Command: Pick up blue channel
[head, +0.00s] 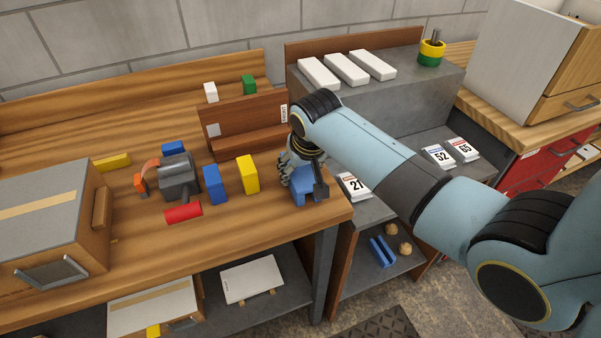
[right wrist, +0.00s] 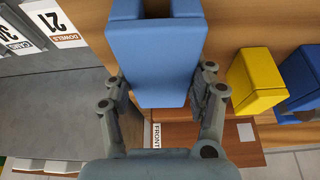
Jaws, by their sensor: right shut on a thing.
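My right gripper (head: 300,172) is over the right end of the wooden workbench (head: 270,222). It is shut on the blue channel (head: 303,188). The right wrist view shows the blue channel (right wrist: 155,62) between the two fingers of the gripper (right wrist: 160,95), with its slot at the far end. In the head view the fingers partly hide the channel. I cannot tell whether it touches the bench top. My left gripper is not in view.
A yellow block (head: 248,174) and a blue block (head: 215,184) stand left of the gripper. A wooden stand (head: 240,125) is behind. A red cylinder (head: 183,213) lies nearer the front. A grey shelf unit (head: 400,92) is at the right, with another blue piece (head: 382,251) low down.

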